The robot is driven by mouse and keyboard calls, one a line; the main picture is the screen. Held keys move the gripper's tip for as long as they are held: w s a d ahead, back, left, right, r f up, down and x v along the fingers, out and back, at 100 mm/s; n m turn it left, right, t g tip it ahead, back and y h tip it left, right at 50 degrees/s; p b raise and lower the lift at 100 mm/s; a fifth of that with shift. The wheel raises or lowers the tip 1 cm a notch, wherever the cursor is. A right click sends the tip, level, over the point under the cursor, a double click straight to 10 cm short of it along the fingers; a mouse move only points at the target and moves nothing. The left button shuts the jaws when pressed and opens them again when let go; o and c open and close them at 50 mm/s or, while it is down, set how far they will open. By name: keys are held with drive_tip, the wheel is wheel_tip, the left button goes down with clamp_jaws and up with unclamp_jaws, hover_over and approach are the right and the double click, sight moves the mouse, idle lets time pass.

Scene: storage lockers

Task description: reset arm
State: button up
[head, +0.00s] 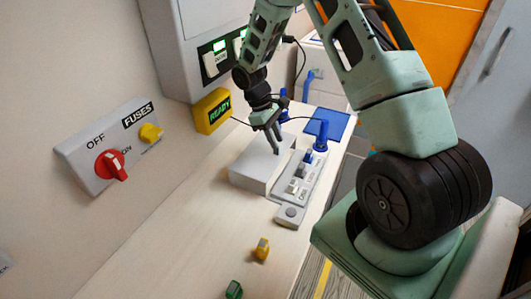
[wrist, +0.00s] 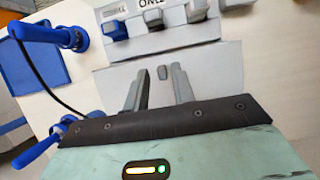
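My gripper (head: 278,151) points down at the light grey box (head: 250,172) on the bench in the head view. In the wrist view its two fingers (wrist: 158,88) stand apart with nothing held between them. Behind them is a pale grey surface with a small grey knob or slot (wrist: 162,73). I cannot tell whether the fingertips touch the box. My arm (head: 385,95) reaches from the right across the bench.
A blue mat (head: 328,122) is behind. Yellow (head: 262,249) and green (head: 234,290) small parts lie in front.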

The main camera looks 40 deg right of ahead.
idle(0.4)
drive_tip(key=s+a+r+m+t+y, duration=0.1)
drive_tip(key=s+a+r+m+t, duration=0.1)
drive_tip(key=s+a+r+t, duration=0.35)
drive_tip(key=s+a+r+m+t+y, duration=0.1)
drive_tip(key=s+a+r+m+t, duration=0.1)
drive_tip(key=s+a+r, duration=0.55)
drive_tip(key=s+a+r+n+g+b, duration=0.1)
drive_tip(key=s+a+n, duration=0.2)
drive_tip(key=a, duration=0.6)
drive_tip(key=s+a+n+g+b, duration=0.1)
drive_tip(key=s+a+n, duration=0.3)
drive_tip(key=s+a, duration=0.4)
drive_tip(key=shift+a+r+g, duration=0.4)
drive_tip(key=shift+a+g, duration=0.25)
drive_tip(key=shift+a, duration=0.35)
drive_tip(key=shift+w+d, duration=0.1)
